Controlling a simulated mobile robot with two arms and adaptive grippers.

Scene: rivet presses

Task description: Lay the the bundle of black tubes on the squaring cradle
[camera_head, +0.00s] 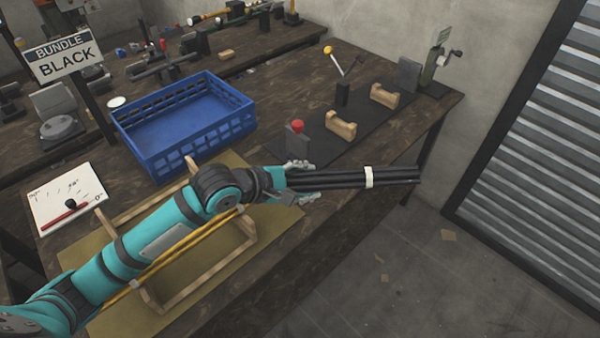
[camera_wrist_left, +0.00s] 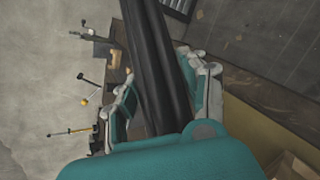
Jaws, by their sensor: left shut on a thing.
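The bundle of black tubes (camera_head: 340,179) has a white band around it and points to the right in the head view. My left gripper (camera_head: 303,181) is shut on its left end and holds it over the table's front edge. In the left wrist view the bundle (camera_wrist_left: 157,60) runs between the fingers of the left gripper (camera_wrist_left: 166,95). What looks like the squaring cradle is a dark base (camera_head: 362,118) with two notched wooden blocks (camera_head: 341,126) (camera_head: 384,96), behind the bundle and apart from it. Both blocks are empty. My right gripper is not in view.
A blue crate (camera_head: 185,155) stands left of the cradle. Upright plates (camera_head: 408,75) and a red-topped post (camera_head: 297,128) flank the blocks. A wooden rack (camera_head: 155,300) with yellow tubes lies under my left arm. A "BUNDLE BLACK" sign (camera_head: 66,54) stands at the left.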

